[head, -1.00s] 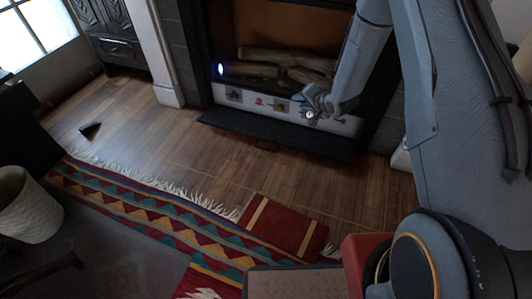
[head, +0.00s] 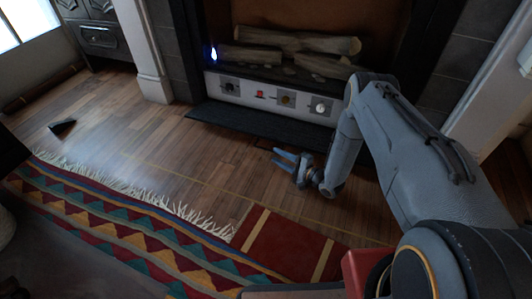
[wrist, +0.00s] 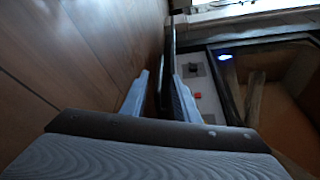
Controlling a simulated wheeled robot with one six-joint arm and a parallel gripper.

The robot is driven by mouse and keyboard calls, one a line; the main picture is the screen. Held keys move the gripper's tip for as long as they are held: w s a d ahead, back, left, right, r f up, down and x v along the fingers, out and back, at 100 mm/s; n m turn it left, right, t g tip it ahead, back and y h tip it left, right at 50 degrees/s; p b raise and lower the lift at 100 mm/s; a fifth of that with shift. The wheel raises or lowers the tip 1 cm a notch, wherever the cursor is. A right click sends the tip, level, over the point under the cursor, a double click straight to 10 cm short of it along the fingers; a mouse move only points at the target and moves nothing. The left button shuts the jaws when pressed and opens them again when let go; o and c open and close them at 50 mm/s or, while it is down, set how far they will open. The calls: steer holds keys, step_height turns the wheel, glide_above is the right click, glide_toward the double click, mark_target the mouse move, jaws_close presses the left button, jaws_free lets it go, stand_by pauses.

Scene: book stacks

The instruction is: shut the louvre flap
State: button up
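The louvre flap (head: 262,124) appears to be the long dark panel lowered below the fireplace's white control panel (head: 270,94). It lies out nearly flat, low over the floor, leaving the controls exposed. It also shows in the wrist view as a dark strip (wrist: 169,50), seen nearly edge-on. My gripper (head: 284,160) is low in front of the flap's front edge, towards its right half. Its fingers are apart and it holds nothing. In the wrist view the fingertips (wrist: 158,88) stand to either side of the strip's line; I cannot tell whether they touch it.
The fireplace holds logs (head: 290,45) and a small blue flame (head: 213,53). A dark wedge (head: 62,127) sits on the floor at left. The wooden floor between is clear.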

mark_target(266, 149)
steer(key=shift+f, duration=0.3)
steer(key=b+x, duration=0.1)
steer(key=x, duration=0.3)
steer(key=b+x, duration=0.1)
steer(key=x, duration=0.1)
steer(key=shift+w+b, duration=0.3)
steer(key=shift+w, duration=0.15)
steer(key=shift+b+x, duration=0.3)
steer(key=shift+x, duration=0.5)
steer(key=shift+r, duration=0.1)
steer(key=shift+c, duration=0.3)
jaws_close()
